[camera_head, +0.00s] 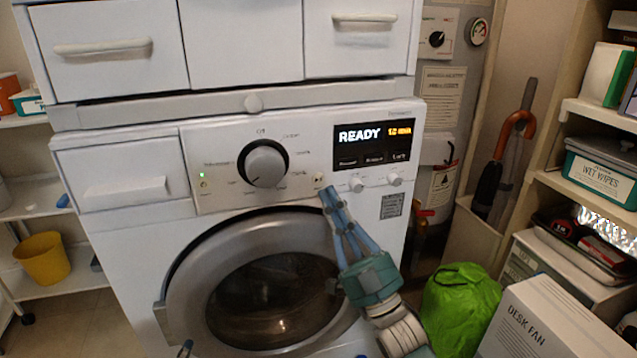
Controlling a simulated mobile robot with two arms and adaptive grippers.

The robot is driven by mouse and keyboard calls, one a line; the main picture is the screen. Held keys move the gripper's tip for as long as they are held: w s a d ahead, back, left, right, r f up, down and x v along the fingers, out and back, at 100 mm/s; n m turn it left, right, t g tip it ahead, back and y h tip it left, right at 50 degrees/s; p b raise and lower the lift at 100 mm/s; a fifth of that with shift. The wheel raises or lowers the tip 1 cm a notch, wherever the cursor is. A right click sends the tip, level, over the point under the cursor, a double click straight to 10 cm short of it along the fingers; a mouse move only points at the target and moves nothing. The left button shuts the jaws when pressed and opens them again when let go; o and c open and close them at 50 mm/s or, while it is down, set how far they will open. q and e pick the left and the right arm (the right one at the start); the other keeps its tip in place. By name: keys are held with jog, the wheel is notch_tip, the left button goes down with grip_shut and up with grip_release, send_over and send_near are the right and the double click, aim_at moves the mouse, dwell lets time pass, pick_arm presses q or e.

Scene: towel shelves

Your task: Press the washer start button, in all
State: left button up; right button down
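The white washer (380,240) stands in the middle, with its round grey door shut. Its panel has a large dial (263,163), a display reading READY (373,140), and small round buttons, one (356,184) and another (394,179) below the display. A small control (318,179) sits left of these, just above my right gripper's tips. I cannot read which is the start button. My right gripper (329,191) has its blue fingers together and empty at the panel; contact is unclear. A small blue tip (186,347) at the bottom edge seems to be my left gripper, mostly hidden.
White drawers (245,45) sit above the washer. A yellow bin (43,258) stands on the left shelf. A green bag (461,305) and a desk fan box (558,325) stand low at the right. A right shelf holds a wipes box (602,172).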

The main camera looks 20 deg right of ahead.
aim_at(318, 179)
pick_arm(q)
jog(key=shift+w+d+r+t+h+b, duration=0.2)
jog(key=shift+r+t, duration=0.25)
jog(key=shift+r, duration=0.35)
jog(key=shift+w+d+r+t+h+b, duration=0.15)
jog(key=shift+w+r+t, duration=0.25)
jog(key=shift+r, duration=0.45)
jog(key=shift+w+d+r+t+h, duration=0.1)
jog(key=shift+w+d+r+t, duration=0.1)
jog(key=shift+r+t, duration=0.45)
pick_arm(e)
jog(key=shift+w+a, duration=0.1)
jog(key=shift+w, duration=1.45)
pick_arm(q)
jog(key=shift+r, duration=0.15)
pick_arm(e)
jog(key=shift+w, duration=0.1)
pick_arm(q)
jog(key=shift+r, duration=0.1)
pick_arm(e)
jog(key=shift+w, duration=0.3)
jog(key=shift+w, duration=0.1)
